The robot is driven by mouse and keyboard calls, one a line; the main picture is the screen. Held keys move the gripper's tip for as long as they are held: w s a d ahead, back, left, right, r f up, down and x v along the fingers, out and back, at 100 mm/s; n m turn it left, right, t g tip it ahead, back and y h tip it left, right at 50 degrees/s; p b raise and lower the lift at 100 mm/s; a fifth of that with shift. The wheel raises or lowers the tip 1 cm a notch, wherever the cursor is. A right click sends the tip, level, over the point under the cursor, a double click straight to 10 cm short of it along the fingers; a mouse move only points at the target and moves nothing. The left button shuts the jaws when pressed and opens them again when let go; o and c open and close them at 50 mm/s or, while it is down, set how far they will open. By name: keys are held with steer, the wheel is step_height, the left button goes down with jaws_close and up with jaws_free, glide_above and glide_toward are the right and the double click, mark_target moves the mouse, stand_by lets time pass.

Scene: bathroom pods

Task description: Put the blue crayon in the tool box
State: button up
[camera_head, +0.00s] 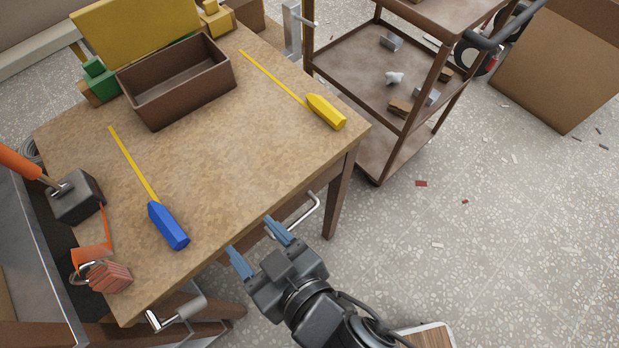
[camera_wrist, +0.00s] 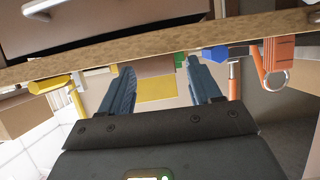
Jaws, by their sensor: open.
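A blue-handled tool (camera_head: 168,226) with a long thin yellow shaft lies on the wooden table near its front; it looks like a screwdriver, and I see no plain crayon. Its blue end (camera_wrist: 214,53) also shows at the table edge in the wrist view. An open brown box (camera_head: 178,82), seemingly the tool box, stands at the back of the table and looks empty. My gripper (camera_head: 254,240) is open and empty at the table's front edge, to the right of the blue handle and apart from it. The fingers also show in the wrist view (camera_wrist: 163,82).
A similar yellow-handled tool (camera_head: 326,112) lies at the table's right. A hammer (camera_head: 75,198) and a reddish padlock-like object (camera_head: 109,277) are at the left. A brown shelf cart (camera_head: 350,62) stands beyond the table. The table's middle is clear.

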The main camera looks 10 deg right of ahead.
steer(key=s+d+r+m+h, duration=0.1)
steer(key=s+d, duration=0.3)
steer(key=d, duration=0.3)
steer(key=s+d+r+m+t+h, duration=0.1)
steer(key=s+d, duration=0.2)
steer(key=d, duration=0.4)
steer(key=s+d+r+m+t+h, duration=0.1)
steer(key=s+d+m, duration=0.1)
steer(key=s+d, duration=0.2)
steer(key=d, duration=0.3)
steer(key=shift+s+r+h, duration=0.3)
steer(key=shift+h, duration=0.1)
steer(key=s+d+r+m+h, duration=0.1)
steer(key=s+d+r, duration=0.1)
steer(key=s+d+r+m+t+h, duration=0.1)
steer(key=s+d+r+h, duration=0.1)
steer(key=s+r, duration=0.1)
steer(key=shift+s+d+r, duration=0.1)
steer(key=shift+s+d, duration=0.1)
steer(key=shift+d, duration=0.15)
steer(key=shift+s+d+r, duration=0.15)
steer(key=shift+s+r, duration=0.05)
steer(key=shift+r, duration=0.05)
steer(key=shift+c, duration=0.4)
